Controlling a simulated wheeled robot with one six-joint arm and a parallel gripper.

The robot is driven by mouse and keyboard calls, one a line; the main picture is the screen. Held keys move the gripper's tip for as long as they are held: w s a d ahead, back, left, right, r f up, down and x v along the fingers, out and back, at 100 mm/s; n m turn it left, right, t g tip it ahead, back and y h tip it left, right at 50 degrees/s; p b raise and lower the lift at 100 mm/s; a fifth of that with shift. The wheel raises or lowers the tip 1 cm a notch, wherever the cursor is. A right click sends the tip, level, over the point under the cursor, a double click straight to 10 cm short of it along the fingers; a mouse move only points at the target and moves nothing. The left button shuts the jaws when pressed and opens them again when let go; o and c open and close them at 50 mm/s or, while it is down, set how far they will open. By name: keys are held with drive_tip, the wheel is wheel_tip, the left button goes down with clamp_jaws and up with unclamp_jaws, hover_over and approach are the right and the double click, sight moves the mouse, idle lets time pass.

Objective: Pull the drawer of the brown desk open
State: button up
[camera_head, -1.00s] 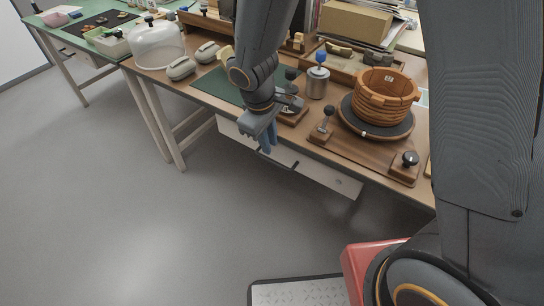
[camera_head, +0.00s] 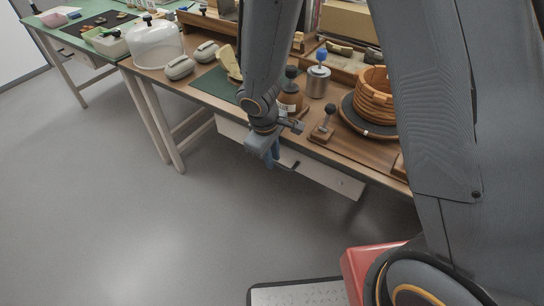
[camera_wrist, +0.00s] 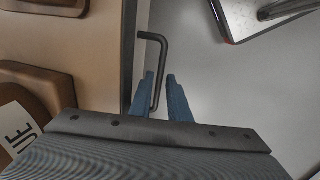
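The brown desk (camera_head: 205,88) has a pale drawer (camera_head: 325,178) under its top edge; in the head view the drawer front looks closed. Its dark bar handle (camera_wrist: 165,50) shows in the wrist view, sticking out from the drawer front. My gripper (camera_head: 270,162) hangs in front of the drawer and hides part of it. In the wrist view my gripper (camera_wrist: 161,78) has its two blue fingers apart, with the handle's bar running between them. The bar lies nearer the left finger; I cannot tell whether they touch.
On the desk stand a glue bottle (camera_head: 290,95), a steel pot with a blue knob (camera_head: 318,80), a wooden knob stand (camera_head: 323,130), a ringed wooden vessel (camera_head: 374,95) and a glass dome (camera_head: 157,45). The grey floor (camera_head: 110,220) in front is clear.

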clamp_jaws()
idle(1.3)
